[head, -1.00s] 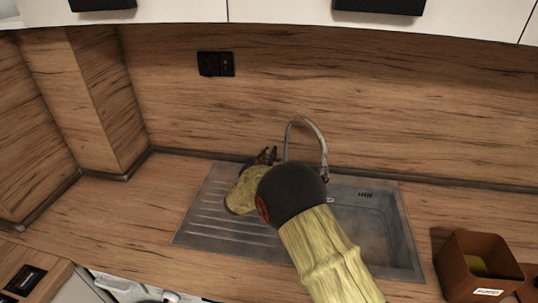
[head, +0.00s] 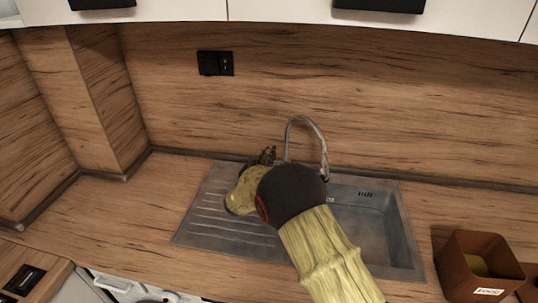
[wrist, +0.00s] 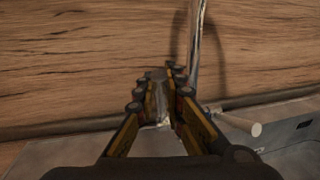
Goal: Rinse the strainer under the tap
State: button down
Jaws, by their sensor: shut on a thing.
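My gripper (wrist: 158,82) is just left of the tap and above the back of the sink unit. In the head view my wrist partly covers the dark fingers (head: 266,156). They are shut on a small grey thing (wrist: 157,74). Too little of it shows to tell what it is. The metal tap (head: 306,122) arches up behind my wrist. Its upright also shows in the wrist view (wrist: 196,45), right of the fingers. I cannot make out the strainer. The left part of the sink bowl (head: 372,225) is hidden by my arm. No running water is visible.
A pale-ended rod (wrist: 240,123) sticks out right of my fingers. The ribbed drainboard (head: 215,215) is bare where it shows. A brown box (head: 450,265) stands right of the sink. The wooden splashback (head: 400,110) is close behind the tap. The left worktop (head: 110,205) is clear.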

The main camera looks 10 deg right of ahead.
jog(key=shift+s+a+f+m+t+h+b, duration=0.25)
jog(key=shift+s+f+t+h+b, duration=0.25)
jog(key=shift+b, duration=1)
jog(key=shift+s+a+f+m+t+h+b, duration=0.25)
jog(key=shift+s+t+b, duration=0.45)
jog(key=shift+b, duration=0.8)
jog(key=shift+w, duration=0.15)
jog(key=c, duration=1.8)
grip_release()
jog(key=shift+c, duration=0.2)
jog(key=s+a, duration=0.8)
jog(key=s, duration=0.4)
jog(key=shift+s+a+f, duration=0.15)
jog(key=shift+a+f, duration=0.05)
jog(key=shift+f, duration=0.2)
jog(key=shift+c, duration=0.4)
